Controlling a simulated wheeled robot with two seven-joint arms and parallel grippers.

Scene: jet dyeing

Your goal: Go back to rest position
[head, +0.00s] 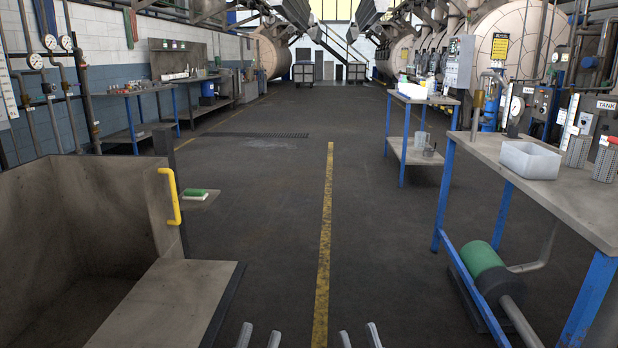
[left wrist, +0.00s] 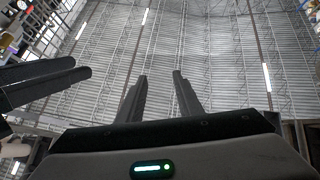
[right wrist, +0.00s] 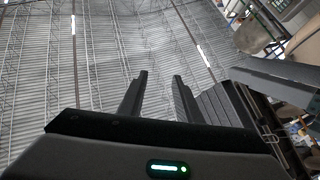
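My left gripper (head: 259,336) shows at the bottom edge of the head view, left of the yellow floor line. Its two fingers stand apart with nothing between them, and they also show apart in the left wrist view (left wrist: 158,82). My right gripper (head: 359,336) shows at the bottom edge just right of the line. Its fingers are apart and empty, as in the right wrist view (right wrist: 160,80). Both wrist views look up at the ceiling. Only the fingertips show in the head view; the arms are hidden below the frame.
A large open bin with a yellow handle (head: 171,197) stands at the near left. A workbench (head: 575,200) with a white tub (head: 530,160) stands at the right, a green-ended motor (head: 482,262) below it. The aisle along the yellow line (head: 324,250) is clear.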

